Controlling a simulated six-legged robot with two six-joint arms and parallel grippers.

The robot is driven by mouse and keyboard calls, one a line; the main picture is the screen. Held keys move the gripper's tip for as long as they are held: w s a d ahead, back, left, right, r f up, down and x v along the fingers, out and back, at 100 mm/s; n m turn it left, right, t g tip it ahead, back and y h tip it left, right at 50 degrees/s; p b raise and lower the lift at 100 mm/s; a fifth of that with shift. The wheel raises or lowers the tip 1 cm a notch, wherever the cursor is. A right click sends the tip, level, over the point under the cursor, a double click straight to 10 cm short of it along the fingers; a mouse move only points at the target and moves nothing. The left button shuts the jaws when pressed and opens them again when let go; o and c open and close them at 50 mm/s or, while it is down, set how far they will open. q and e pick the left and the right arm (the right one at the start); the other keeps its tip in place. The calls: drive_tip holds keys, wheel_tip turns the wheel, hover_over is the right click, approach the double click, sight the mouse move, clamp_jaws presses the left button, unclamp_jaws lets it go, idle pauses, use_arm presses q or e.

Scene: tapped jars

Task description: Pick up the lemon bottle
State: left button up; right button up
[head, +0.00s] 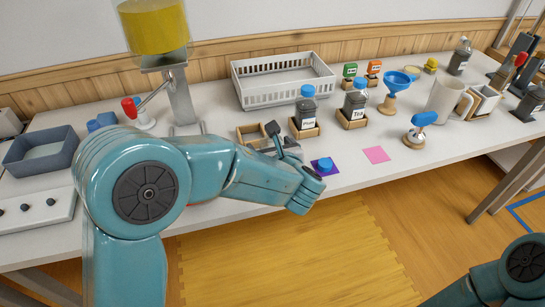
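Two dark bottles with blue caps stand in small wooden holders on the white table. The left bottle (306,108) has a pale label too small to read, so I cannot confirm that it is the lemon one. The right bottle (355,104) has a label that seems to read "Tea". Both stand upright. My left gripper (281,138) is just left of the left bottle, in front of an empty-looking wooden holder. Its fingers look apart with nothing between them. My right arm shows only at the lower right corner; its gripper is out of view.
A white basket (283,82) stands behind the bottles. A blue knob on a purple square (325,167) and a pink square (376,155) lie near the front edge. A blue funnel (396,83) and white pitcher (444,99) stand right. A yellow-filled dispenser (155,28) stands left.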

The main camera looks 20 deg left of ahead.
use_arm(q)
drive_tip(key=c, duration=1.2)
